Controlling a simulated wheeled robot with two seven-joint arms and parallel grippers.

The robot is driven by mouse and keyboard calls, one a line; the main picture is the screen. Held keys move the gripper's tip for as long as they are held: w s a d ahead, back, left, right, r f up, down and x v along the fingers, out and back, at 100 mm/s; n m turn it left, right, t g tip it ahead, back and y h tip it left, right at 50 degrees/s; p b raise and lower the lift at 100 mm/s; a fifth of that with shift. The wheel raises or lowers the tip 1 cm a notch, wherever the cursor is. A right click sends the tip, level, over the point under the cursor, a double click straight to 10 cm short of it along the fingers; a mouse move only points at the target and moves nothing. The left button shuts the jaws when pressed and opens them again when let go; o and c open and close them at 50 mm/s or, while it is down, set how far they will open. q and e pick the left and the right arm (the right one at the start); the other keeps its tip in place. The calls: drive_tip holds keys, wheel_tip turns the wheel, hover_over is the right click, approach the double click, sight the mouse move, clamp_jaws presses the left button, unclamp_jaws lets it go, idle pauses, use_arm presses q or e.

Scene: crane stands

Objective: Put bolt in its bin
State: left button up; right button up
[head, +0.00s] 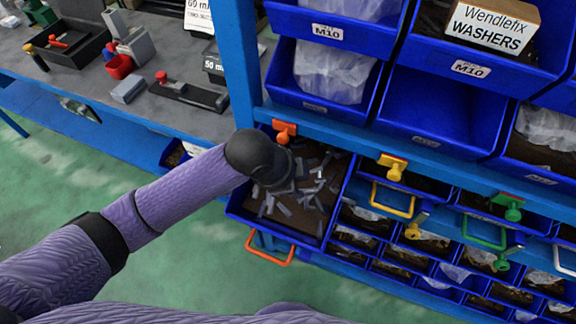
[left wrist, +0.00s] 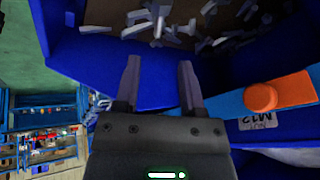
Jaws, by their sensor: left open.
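Several small grey metal pieces, bolt-like, lie loose in an open blue bin (head: 238,205) with a brown floor. They also show at the top of the left wrist view (left wrist: 160,20); I cannot tell one particular bolt from the others. My left gripper (head: 290,172) is over this bin, its dark wrist hiding part of the contents. In the left wrist view my left gripper (left wrist: 159,68) is open, with nothing between its two fingers, in front of the bin's blue wall (left wrist: 90,72). My right gripper is not in view.
An orange clip (head: 284,131) sits on the blue rail above the bin, and an orange handle (head: 268,250) below it. Blue M10 bins (head: 430,105) stand above; small compartments (head: 375,222) lie right. A grey bench (head: 175,122) with tools is at left.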

use_arm(q)
drive_tip(key=p+v, duration=0.1)
drive_tip(key=v, duration=0.4)
drive_tip(key=shift+r, duration=0.25)
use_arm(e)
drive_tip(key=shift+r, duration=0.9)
